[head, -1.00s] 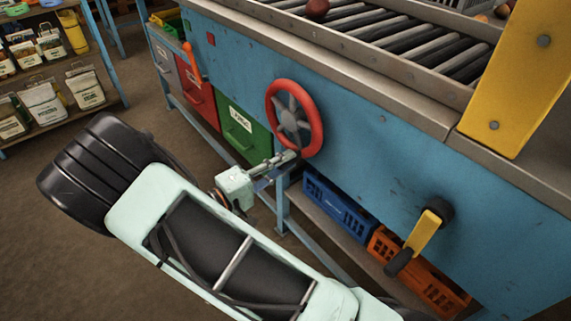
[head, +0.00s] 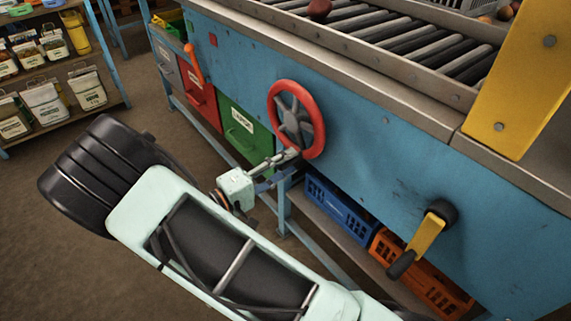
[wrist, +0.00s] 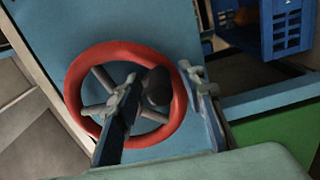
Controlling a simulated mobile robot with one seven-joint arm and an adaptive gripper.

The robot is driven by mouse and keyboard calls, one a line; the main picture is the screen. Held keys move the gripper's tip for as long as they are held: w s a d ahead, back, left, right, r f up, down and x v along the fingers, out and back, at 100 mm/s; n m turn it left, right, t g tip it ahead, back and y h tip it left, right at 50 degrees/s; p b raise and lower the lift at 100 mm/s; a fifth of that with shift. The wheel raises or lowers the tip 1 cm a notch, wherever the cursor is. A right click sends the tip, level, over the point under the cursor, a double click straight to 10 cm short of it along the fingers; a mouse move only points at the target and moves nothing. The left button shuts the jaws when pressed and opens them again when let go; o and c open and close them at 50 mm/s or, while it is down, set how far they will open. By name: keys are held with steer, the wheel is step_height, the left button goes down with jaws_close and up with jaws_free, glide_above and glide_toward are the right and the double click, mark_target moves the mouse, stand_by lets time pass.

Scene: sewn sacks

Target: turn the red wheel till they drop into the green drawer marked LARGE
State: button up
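The red wheel (head: 318,139) with grey spokes is mounted on the front of the blue machine. It also shows in the wrist view (wrist: 88,66). My gripper (head: 290,157) is at the wheel's lower edge. In the wrist view my gripper (wrist: 158,90) has its two fingers apart, one in front of the spokes and one outside the rim, with the right part of the rim between them. Contact cannot be told. The green drawer (head: 238,139) with a white label is left of the wheel and closed. A dark red round item (head: 319,9) lies on the rollers (head: 385,32).
A red drawer (head: 199,100) and an orange lever (head: 194,62) are further left. Blue (head: 340,210) and orange (head: 420,278) crates stand below. Shelves of bags (head: 45,107) are at far left; the floor between is clear.

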steer(key=v, duration=1.2)
steer(key=shift+d, duration=0.1)
stand_by(0.9)
